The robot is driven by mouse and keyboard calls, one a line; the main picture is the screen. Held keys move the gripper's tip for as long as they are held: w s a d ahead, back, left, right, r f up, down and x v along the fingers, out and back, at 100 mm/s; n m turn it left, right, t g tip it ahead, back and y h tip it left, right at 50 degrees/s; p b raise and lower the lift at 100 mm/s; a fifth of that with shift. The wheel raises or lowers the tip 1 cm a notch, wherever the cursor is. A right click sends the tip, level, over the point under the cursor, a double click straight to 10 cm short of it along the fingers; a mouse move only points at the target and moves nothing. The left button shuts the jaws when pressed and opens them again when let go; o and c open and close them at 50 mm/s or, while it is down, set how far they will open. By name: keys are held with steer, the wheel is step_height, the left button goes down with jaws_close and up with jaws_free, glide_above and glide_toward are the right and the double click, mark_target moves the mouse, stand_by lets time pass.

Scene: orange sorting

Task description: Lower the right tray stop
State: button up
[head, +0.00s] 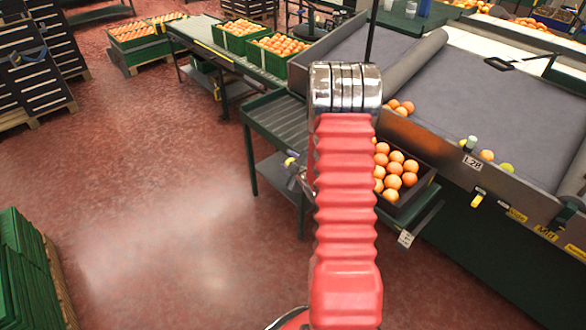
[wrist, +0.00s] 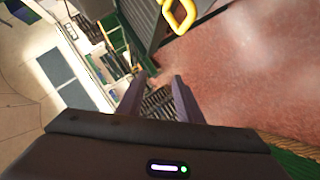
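A dark tray of oranges (head: 412,203) sits at the end of the sorting table, partly hidden behind my red arm. A yellow-tipped lever (head: 291,161) shows left of my arm beside the roller stand. Another yellow-ended piece (head: 477,200) hangs on the table front below the L28 plate. I cannot tell which of these, if either, is the right tray stop. My gripper (wrist: 159,84) is open and empty in the wrist view; it is hidden behind my arm in the head view. A yellow loop handle (wrist: 180,14) is beyond the fingers at the top, apart from them.
A roller stand (head: 280,122) is left of my arm, with green crates of oranges (head: 277,55) behind it. The grey sorting bed (head: 490,100) fills the right. Green crates (head: 25,275) stand at lower left. The red floor (head: 150,200) between is clear.

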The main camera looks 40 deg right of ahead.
steer(key=s+d+f+t, duration=0.2)
steer(key=s+f, duration=0.4)
steer(key=f, duration=0.4)
steer(key=shift+d+f+n, duration=0.2)
steer(key=shift+d+n, duration=0.2)
steer(key=shift+d, duration=0.25)
steer(key=shift+w, duration=0.1)
steer(key=x, duration=1.3)
steer(key=shift+w+d, duration=0.2)
steer(key=shift+w, duration=0.15)
steer(key=shift+c, duration=0.4)
jaws_close()
steer(key=shift+a, duration=0.1)
